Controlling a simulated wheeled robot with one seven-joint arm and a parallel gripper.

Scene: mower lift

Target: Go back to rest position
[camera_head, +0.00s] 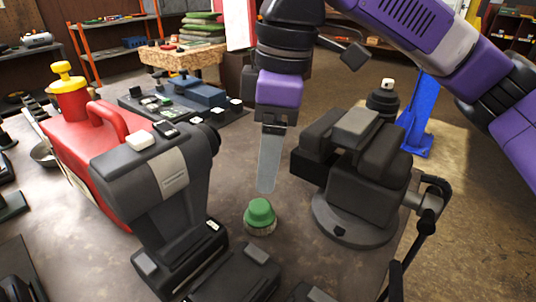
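My purple and black arm comes in from the upper right. My gripper (267,188) points straight down over the middle of the workbench (285,262). Only one flat grey finger-like plate shows, so I cannot tell whether the gripper is open or shut. A small green-topped round object (260,213) stands upright on the bench just below the tip, and a small gap seems to lie between them. Nothing is clearly seen held in the gripper.
A black and grey power drill (163,190) stands close on the left, with a red fuel can (85,140) behind it. A dark bench vise (362,185) stands close on the right. A blue and dark machine part (195,92) lies behind. Bare bench surrounds the green-topped object.

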